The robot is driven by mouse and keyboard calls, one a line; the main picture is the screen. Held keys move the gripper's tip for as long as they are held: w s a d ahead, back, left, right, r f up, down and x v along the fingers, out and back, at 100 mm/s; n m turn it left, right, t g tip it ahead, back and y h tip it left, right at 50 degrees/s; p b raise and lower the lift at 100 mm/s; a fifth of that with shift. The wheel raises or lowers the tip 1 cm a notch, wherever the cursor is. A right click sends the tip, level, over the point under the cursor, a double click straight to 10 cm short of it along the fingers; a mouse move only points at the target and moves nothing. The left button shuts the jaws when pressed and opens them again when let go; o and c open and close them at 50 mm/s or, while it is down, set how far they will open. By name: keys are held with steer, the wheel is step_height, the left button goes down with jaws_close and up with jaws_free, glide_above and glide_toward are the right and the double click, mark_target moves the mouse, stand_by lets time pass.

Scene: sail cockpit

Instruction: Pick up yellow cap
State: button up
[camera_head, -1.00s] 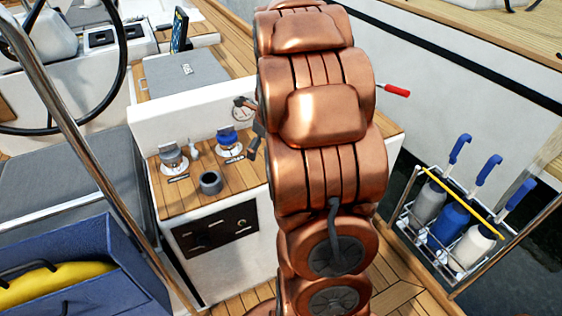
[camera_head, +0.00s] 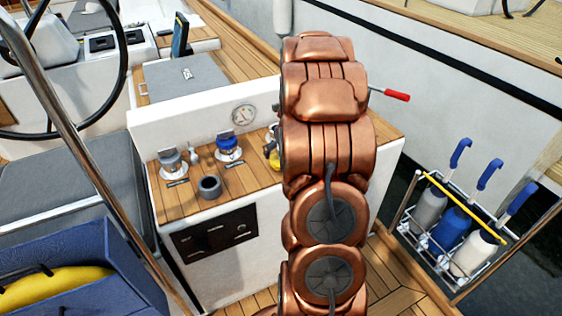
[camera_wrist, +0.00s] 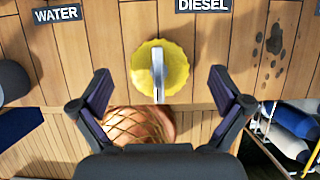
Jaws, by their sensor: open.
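The yellow cap (camera_wrist: 145,68) is round with a scalloped edge and a grey metal handle across its middle. It sits on the wooden slatted top, near the upper middle of the wrist view. In the head view only a sliver of the yellow cap (camera_head: 273,158) shows at the left edge of my copper arm. My gripper (camera_wrist: 161,82) is open and empty, its dark fingers spread left and right of the cap's near side. They look apart from the cap. My gripper is hidden behind my arm in the head view.
Left of the arm stand a blue cap (camera_head: 228,142), a grey cap (camera_head: 171,160) and a dark cup (camera_head: 209,186). WATER (camera_wrist: 57,14) and DIESEL (camera_wrist: 204,5) labels lie beyond the yellow cap. A red-tipped lever (camera_head: 396,95) sticks out right. A bottle rack (camera_head: 455,222) hangs at right.

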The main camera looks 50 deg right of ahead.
steer(key=shift+x, duration=1.9)
steer(key=shift+s+a, duration=0.1)
steer(key=c, duration=1.3)
